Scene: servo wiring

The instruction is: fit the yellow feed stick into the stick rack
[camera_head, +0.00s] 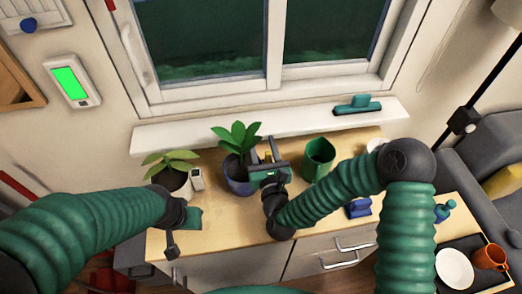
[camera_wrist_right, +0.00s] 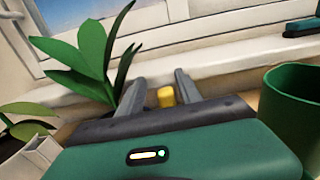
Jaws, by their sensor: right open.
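My right gripper (camera_head: 263,149) is open above the cabinet top, just right of the potted plant in the blue pot. In the right wrist view its two fingers (camera_wrist_right: 160,80) stand apart. The yellow feed stick (camera_wrist_right: 166,97) shows as a short yellow end between them, nearer the right finger; its lower part is hidden behind my gripper body. I cannot tell whether the fingers touch it. A small white box (camera_head: 197,180), also in the wrist view (camera_wrist_right: 34,158), stands between the plants; I cannot tell if it is the stick rack. My left gripper (camera_head: 182,235) is low at the cabinet's left front, its jaws unclear.
The blue-potted plant (camera_head: 237,180) is close left of my right gripper. A green cup (camera_head: 318,157) stands to its right, and another potted plant (camera_head: 171,177) farther left. A blue object (camera_head: 358,208) lies near the right front edge. The windowsill (camera_head: 220,127) runs behind.

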